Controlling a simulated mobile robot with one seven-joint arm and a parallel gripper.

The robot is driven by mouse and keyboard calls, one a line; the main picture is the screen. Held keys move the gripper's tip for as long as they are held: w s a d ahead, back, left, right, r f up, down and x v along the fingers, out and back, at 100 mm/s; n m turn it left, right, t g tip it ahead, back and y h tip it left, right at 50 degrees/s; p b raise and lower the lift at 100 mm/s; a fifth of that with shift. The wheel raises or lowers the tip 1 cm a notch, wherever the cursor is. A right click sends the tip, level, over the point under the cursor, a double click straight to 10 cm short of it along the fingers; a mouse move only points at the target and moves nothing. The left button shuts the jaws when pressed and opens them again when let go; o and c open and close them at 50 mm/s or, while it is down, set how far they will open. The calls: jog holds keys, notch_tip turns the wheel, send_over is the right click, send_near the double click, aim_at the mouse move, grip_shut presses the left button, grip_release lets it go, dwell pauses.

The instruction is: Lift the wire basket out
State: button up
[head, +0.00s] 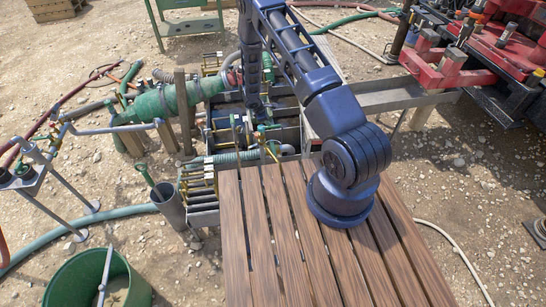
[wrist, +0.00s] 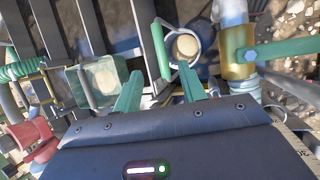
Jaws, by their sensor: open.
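In the wrist view my gripper (wrist: 160,72) has its two green fingers apart with nothing clearly between them. A round metal hoop (wrist: 201,44) with a pale disc inside lies just beyond the right fingertip; it may be the wire basket, but I cannot tell for sure. A dark tank with bars across it (head: 285,112) lies under my arm in the head view. There my gripper (head: 258,128) is low over the tank, small and partly lost among the pipes and bars. No basket can be made out clearly in the head view.
A translucent green box (wrist: 104,76) stands left of my fingers, and a yellow-brown cylinder with a green bar (wrist: 238,52) stands to the right. Wooden slats (head: 262,240) fill the near side. A green tub (head: 75,285) and red machinery (head: 445,65) stand apart on gravel.

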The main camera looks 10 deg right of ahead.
jog(key=shift+x, duration=5.55)
jog(key=shift+a+f, duration=0.1)
jog(key=shift+a, duration=0.05)
grip_shut()
